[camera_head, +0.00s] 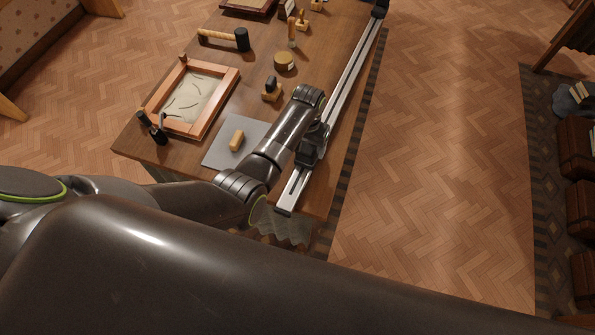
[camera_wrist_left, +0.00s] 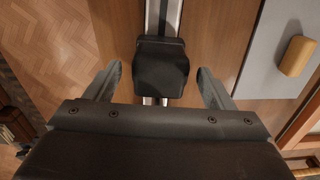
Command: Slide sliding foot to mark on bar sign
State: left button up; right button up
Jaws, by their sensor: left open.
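The metal bar (camera_head: 353,72) runs along the right edge of the wooden table, with a black piece (camera_head: 380,8) at its far end. In the left wrist view the sliding foot is a black block (camera_wrist_left: 162,56) sitting on the bar (camera_wrist_left: 173,12). My left gripper (camera_wrist_left: 159,69) is open, with one finger on each side of the block and gaps between. In the head view my left gripper (camera_head: 313,142) is over the near part of the bar, and it largely hides the foot. I cannot make out the mark. My right gripper is not in view.
The table (camera_head: 262,63) holds a grey mat (camera_head: 215,154) with a tan block (camera_head: 236,140), a framed tray (camera_head: 232,75), a mallet (camera_head: 241,39), a round tin (camera_head: 284,60) and a stamp (camera_head: 271,91). Free floor (camera_head: 440,150) lies right of the table.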

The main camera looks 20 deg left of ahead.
pick_arm(q)
jog(key=shift+r, duration=2.1)
